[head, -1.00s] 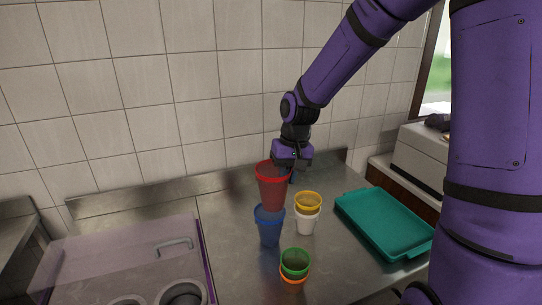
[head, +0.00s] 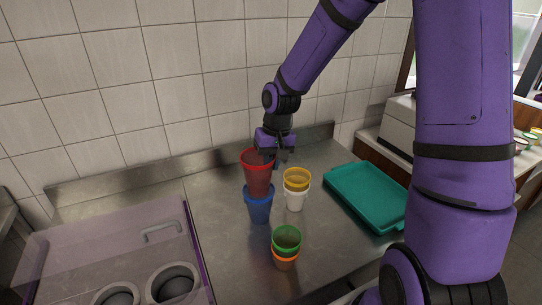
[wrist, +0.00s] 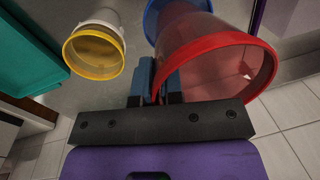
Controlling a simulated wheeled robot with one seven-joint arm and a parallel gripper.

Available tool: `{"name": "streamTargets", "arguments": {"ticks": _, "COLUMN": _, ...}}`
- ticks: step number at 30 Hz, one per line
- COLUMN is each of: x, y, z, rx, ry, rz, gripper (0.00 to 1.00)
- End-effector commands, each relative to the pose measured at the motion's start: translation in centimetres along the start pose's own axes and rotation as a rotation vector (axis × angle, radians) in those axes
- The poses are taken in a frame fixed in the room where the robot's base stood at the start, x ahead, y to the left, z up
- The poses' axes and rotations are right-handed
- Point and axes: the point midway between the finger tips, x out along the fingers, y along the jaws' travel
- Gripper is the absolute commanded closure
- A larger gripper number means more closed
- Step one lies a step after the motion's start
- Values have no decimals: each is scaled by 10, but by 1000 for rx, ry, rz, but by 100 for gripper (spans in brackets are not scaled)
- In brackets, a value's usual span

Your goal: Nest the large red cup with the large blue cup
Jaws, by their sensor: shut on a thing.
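The large red cup (head: 257,177) is upright and see-through, and its lower end overlaps the mouth of the large blue cup (head: 259,206) in the head view. I cannot tell how deep it sits inside. The blue cup stands on the steel counter. My gripper (head: 276,160) is shut on the red cup's rim at its far right side. In the wrist view the fingers (wrist: 160,88) pinch the wall of the red cup (wrist: 215,70), and part of the blue cup (wrist: 165,12) shows behind it.
A yellow cup (head: 297,178) nests in a white cup (head: 295,200) close to the right. A green cup (head: 286,239) sits in an orange cup (head: 285,261) nearer the front. A teal tray (head: 350,205) lies at right. A lidded unit (head: 115,245) stands at left.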

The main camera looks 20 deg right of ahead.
Motion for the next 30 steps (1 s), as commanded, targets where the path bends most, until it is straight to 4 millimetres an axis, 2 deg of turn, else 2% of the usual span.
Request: {"name": "streamTargets", "arguments": {"ticks": 30, "x": 67, "y": 9, "z": 0, "rx": -1, "ry": -1, "rz": 0, "gripper": 100}}
